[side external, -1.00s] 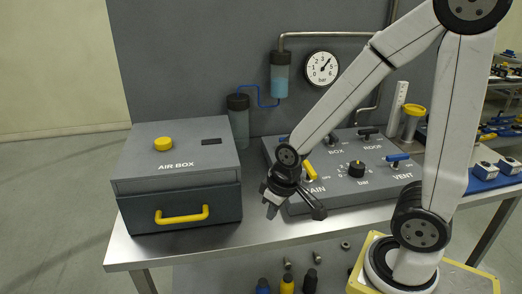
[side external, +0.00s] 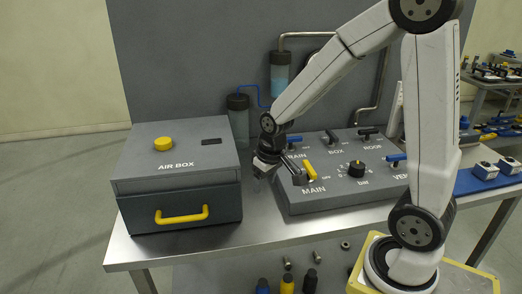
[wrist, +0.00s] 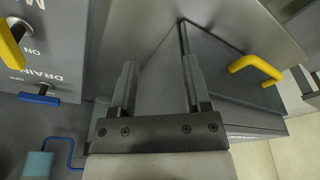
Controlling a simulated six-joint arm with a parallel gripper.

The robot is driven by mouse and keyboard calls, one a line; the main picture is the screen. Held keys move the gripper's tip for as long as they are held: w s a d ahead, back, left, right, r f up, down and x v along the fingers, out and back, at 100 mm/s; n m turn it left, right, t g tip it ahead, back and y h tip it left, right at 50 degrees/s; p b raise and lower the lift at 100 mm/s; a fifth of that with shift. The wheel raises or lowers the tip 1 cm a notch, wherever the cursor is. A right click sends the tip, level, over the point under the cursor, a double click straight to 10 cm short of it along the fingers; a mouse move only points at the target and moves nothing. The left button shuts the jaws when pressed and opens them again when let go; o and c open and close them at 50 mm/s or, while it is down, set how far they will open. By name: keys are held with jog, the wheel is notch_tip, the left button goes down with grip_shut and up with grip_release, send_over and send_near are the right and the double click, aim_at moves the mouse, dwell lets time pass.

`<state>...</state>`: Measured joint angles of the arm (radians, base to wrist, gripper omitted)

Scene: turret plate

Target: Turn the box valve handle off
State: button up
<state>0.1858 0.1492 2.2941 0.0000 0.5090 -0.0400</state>
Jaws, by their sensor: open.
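The box valve handle (side external: 333,137) is a small black bar on the back row of the grey valve panel (side external: 325,196), above the BOX label. It lies between the blue drain handle (side external: 294,139) and the black roof handle (side external: 368,132). My gripper (side external: 259,176) is open and empty, pointing down over the gap between the air box and the panel, left of the box handle and apart from it. In the wrist view the two open fingers (wrist: 160,80) have nothing between them. The box handle is not in the wrist view.
The grey air box (side external: 180,170) with a yellow drawer handle (side external: 182,214) stands left. The yellow main handle (side external: 310,169) is close to my wrist. Bottles and pipes stand behind the panel. The blue drain handle also shows in the wrist view (wrist: 38,99).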

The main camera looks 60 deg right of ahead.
jog(key=w+d+r+m, duration=0.15)
jog(key=w+d, duration=0.25)
jog(key=d, duration=0.5)
notch_tip(320, 180, up, 2)
jog(key=m+g, duration=0.2)
jog(key=m, duration=0.4)
send_over(334, 135)
jog(key=shift+r, duration=0.1)
jog(key=shift+f, duration=3.95)
grip_shut()
